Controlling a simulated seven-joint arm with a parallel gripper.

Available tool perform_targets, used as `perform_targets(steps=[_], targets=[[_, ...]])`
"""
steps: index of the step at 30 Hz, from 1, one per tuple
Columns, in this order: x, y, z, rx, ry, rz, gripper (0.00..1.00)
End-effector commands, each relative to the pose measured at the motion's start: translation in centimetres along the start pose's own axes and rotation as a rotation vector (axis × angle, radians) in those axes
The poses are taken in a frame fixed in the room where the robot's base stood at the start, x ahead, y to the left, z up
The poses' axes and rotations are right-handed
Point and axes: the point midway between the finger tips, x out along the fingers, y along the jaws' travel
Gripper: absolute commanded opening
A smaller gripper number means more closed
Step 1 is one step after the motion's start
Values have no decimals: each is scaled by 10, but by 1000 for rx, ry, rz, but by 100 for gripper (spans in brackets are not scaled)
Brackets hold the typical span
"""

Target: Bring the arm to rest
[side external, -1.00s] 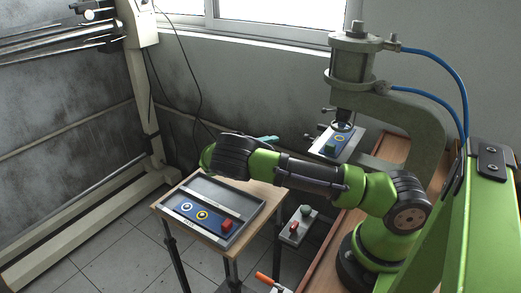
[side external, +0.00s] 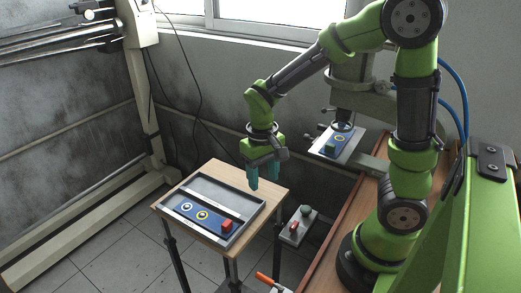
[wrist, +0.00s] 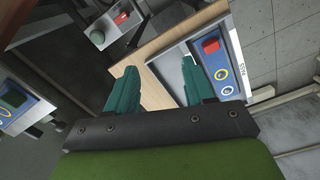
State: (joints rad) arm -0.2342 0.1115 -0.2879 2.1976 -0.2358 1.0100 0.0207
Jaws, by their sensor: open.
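My green arm is raised and bent, with the forearm reaching left from a high elbow. My gripper (side external: 252,184) hangs pointing down above the right back part of the small wooden table (side external: 271,193). Its teal fingers stand apart and empty in the wrist view (wrist: 160,85). They touch nothing that I can see.
A grey tray (side external: 252,212) on the table holds a blue panel (side external: 190,217) with rings and a red block (side external: 226,226). A press (side external: 345,75) holds a similar panel with a green block (side external: 331,148). A button box (side external: 296,226) stands right of the table.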

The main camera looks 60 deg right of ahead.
Motion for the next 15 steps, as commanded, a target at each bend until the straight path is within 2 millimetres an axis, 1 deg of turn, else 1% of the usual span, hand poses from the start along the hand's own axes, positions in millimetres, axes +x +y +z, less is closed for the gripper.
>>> perform_targets(steps=[1, 6, 9, 12, 15], targets=[[-16, -6, 8, -2, 46, -63, 53], [-62, -21, 38, -12, 196, -232, 53], [-85, -25, 55, -19, 292, -306, 53], [-104, -26, 70, -23, 383, -356, 53], [-118, -24, 80, -24, 456, -383, 53]])
